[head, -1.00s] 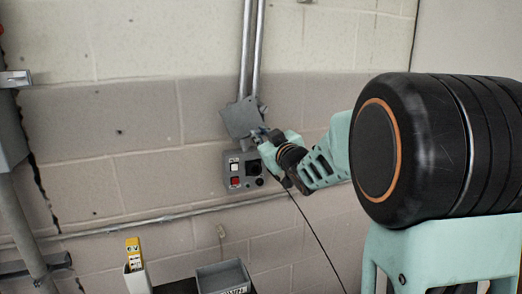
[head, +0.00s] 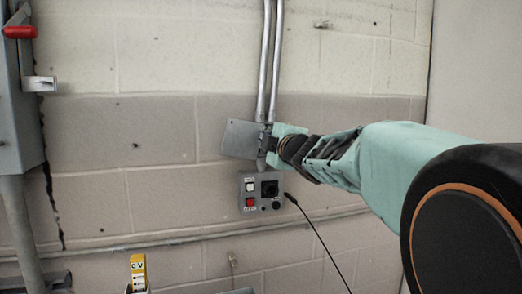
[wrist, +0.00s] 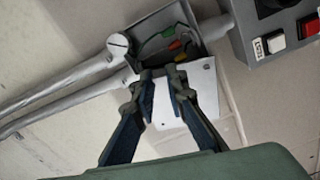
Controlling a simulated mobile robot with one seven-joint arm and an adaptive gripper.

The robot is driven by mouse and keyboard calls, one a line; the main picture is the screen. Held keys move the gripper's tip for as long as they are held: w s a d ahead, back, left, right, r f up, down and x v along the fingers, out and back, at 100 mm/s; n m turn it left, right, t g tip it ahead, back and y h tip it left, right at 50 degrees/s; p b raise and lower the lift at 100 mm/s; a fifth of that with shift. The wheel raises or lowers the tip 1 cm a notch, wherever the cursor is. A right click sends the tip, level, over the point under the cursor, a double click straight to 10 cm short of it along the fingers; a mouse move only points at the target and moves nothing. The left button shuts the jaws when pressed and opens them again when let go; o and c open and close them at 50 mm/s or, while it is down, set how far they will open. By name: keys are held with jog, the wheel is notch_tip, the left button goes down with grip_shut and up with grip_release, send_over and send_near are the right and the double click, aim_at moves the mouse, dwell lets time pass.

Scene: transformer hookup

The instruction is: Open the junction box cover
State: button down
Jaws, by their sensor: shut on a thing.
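The junction box cover (head: 240,139) is a flat grey plate, tilted and standing off to the left of the conduit ends in the head view. It is a pale plate (wrist: 203,88) in the wrist view. The junction box (wrist: 188,22) is open there, with orange, green and red wire ends inside. In the head view the box is mostly hidden by my gripper (head: 266,143). My gripper (wrist: 160,75) is shut on the cover near its edge beside the box; the exact contact is hard to see.
A grey control box (head: 263,190) with white and red buttons sits just below on the wall. Two metal conduits (head: 270,60) run up from the junction box. A grey cabinet with a red handle (head: 20,32) is at the left. A yellow item (head: 138,270) stands lower left.

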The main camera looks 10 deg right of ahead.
jog(key=shift+s+a+r+n+b, duration=0.15)
jog(key=shift+a+n+b, duration=0.55)
jog(key=shift+n, duration=0.5)
jog(key=shift+s+a+r+n+b, duration=0.1)
jog(key=shift+a+n+b, duration=0.55)
jog(key=shift+n, duration=0.55)
jog(key=shift+d, duration=0.1)
jog(key=c, duration=1.9)
grip_release()
jog(key=shift+c, duration=0.2)
jog(key=shift+r, duration=0.15)
